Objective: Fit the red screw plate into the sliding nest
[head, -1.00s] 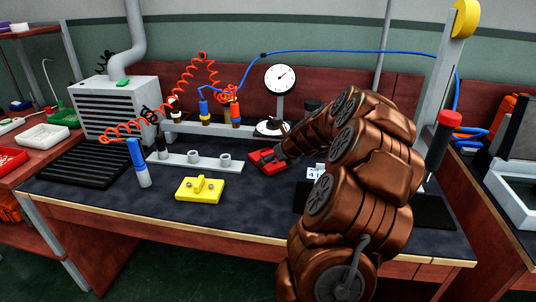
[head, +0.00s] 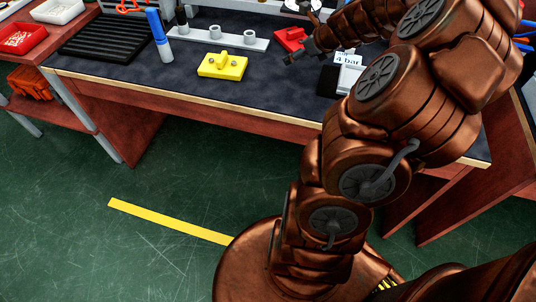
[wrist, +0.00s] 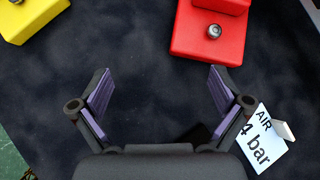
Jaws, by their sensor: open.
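The red screw plate (head: 290,39) lies on the dark bench top, partly behind my gripper's side in the head view. In the wrist view the red screw plate (wrist: 190,42) is at the top, with a round screw head on it and its upper part cut off. My gripper (wrist: 160,84) is open and empty, its fingers spread below the plate's near edge and apart from it in the picture. In the head view my gripper (head: 300,56) is small and dark, just in front of the plate. I cannot clearly pick out the sliding nest.
A yellow screw plate (head: 222,65) lies left, also at the wrist view's corner (wrist: 30,15). A white "AIR 4 bar" sign (wrist: 266,138) stands close to the right finger. A grey rail with sockets (head: 215,37) and a blue-capped bottle (head: 159,37) are behind left.

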